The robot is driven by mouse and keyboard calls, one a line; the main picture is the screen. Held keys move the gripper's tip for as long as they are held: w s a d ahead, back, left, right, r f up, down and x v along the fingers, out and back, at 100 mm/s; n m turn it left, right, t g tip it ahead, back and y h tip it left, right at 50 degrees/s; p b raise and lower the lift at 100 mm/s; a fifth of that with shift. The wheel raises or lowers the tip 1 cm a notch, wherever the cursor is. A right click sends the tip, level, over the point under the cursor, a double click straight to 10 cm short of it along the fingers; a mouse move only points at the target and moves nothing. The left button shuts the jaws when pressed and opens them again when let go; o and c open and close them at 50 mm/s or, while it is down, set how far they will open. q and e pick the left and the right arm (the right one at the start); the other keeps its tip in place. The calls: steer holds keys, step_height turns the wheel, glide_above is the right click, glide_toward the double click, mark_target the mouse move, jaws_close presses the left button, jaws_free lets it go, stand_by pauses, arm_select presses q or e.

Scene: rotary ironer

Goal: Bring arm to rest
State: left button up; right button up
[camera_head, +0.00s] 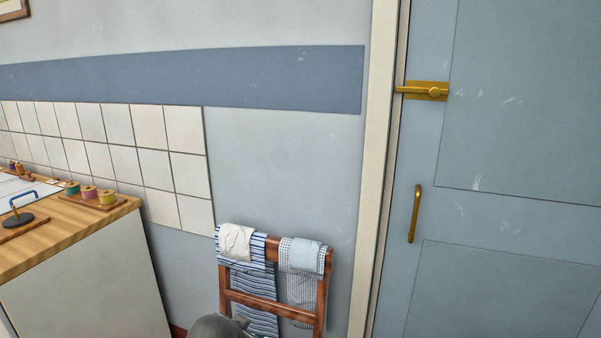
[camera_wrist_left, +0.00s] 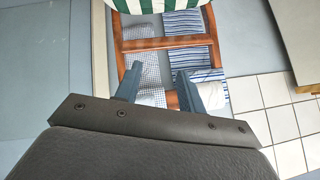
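My left gripper (camera_wrist_left: 158,74) shows in the left wrist view with its two dark blue fingers spread apart and nothing between them. Behind the fingers is a wooden drying rack (camera_wrist_left: 170,43) with cloths on it. In the head view the same rack (camera_head: 321,295) stands against the wall, and a grey rounded part of my own arm covers its lower left. The left fingers are not visible in the head view. My right gripper is in neither view.
The rack bears a blue-striped cloth (camera_head: 255,285), a white cloth (camera_head: 236,241) and a checked cloth (camera_head: 302,256). A green-striped cloth (camera_wrist_left: 155,5) shows in the wrist view. A wood-topped counter (camera_head: 90,222) with thread spools stands left; a blue door (camera_head: 500,215) is right.

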arm_select(q)
steer(key=s+f+n+g+p, duration=0.1)
steer(key=s+f, duration=0.4)
steer(key=s, duration=0.5)
steer(key=s+f+n+g+p, duration=0.1)
steer(key=s+f+g+p, duration=0.1)
steer(key=s+f, duration=0.4)
steer(key=s+f+n+g+p, duration=0.2)
steer(key=s+f, duration=0.3)
steer(key=s, duration=1)
steer(key=shift+s+a+f+g+h, duration=0.15)
steer(key=shift+s+f+g+h, duration=0.15)
steer(key=shift+g, duration=0.4)
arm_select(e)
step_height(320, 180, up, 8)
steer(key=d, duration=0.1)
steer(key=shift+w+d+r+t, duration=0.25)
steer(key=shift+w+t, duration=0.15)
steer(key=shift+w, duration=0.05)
